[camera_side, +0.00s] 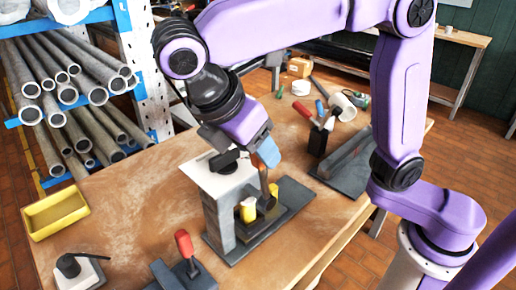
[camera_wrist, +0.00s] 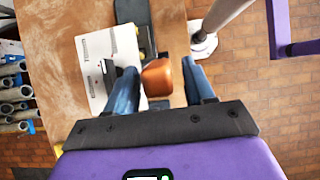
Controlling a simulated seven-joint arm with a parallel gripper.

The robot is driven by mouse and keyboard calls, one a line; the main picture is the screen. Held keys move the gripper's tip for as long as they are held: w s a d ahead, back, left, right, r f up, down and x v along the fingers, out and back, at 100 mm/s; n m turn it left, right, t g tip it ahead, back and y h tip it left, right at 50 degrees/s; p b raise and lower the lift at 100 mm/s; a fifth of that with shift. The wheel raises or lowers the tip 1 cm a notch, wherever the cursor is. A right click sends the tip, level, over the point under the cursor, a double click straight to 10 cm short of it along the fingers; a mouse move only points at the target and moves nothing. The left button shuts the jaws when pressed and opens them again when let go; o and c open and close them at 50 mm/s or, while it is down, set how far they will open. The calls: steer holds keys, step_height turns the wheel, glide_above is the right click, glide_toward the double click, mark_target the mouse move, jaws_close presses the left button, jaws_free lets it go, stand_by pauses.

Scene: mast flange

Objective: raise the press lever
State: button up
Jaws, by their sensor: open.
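The press (camera_side: 222,208) stands on the wooden table, with a grey column, a pale top plate and a dark base. Its lever has a brown-orange handle (camera_side: 264,180), upright or nearly so in the side view. My gripper (camera_side: 267,160) is open, its blue fingers just above and around the upper end of this handle. In the wrist view the handle (camera_wrist: 160,80) lies between the two fingers of my gripper (camera_wrist: 159,68), nearer the left one, with a clear gap to the right one. Contact cannot be told. The lever's lower part is mostly hidden.
Yellow parts (camera_side: 248,210) sit at the press base. A yellow tray (camera_side: 56,213) lies at the table's left. A red-handled tool (camera_side: 186,245) stands in front, and a black holder with tools (camera_side: 319,140) stands behind right. A rack of pipes (camera_side: 70,95) is at left.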

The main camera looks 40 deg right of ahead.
steer(key=shift+v, duration=2.85)
steer(key=s+a+f+t+y, duration=0.2)
steer(key=s+f+y, duration=0.3)
steer(key=s+y, duration=0.25)
steer(key=s+d+f+m, duration=0.1)
steer(key=d+f, duration=0.3)
steer(key=d, duration=0.4)
steer(key=s+d+f+m+g, duration=0.1)
steer(key=d+f, duration=0.3)
steer(key=d, duration=0.4)
steer(key=s+d+f+m, duration=0.3)
steer(key=d+f, duration=0.1)
steer(key=d, duration=0.4)
steer(key=shift+f+g+h, duration=0.2)
steer(key=shift+g+h, duration=0.2)
steer(key=shift+h, duration=0.05)
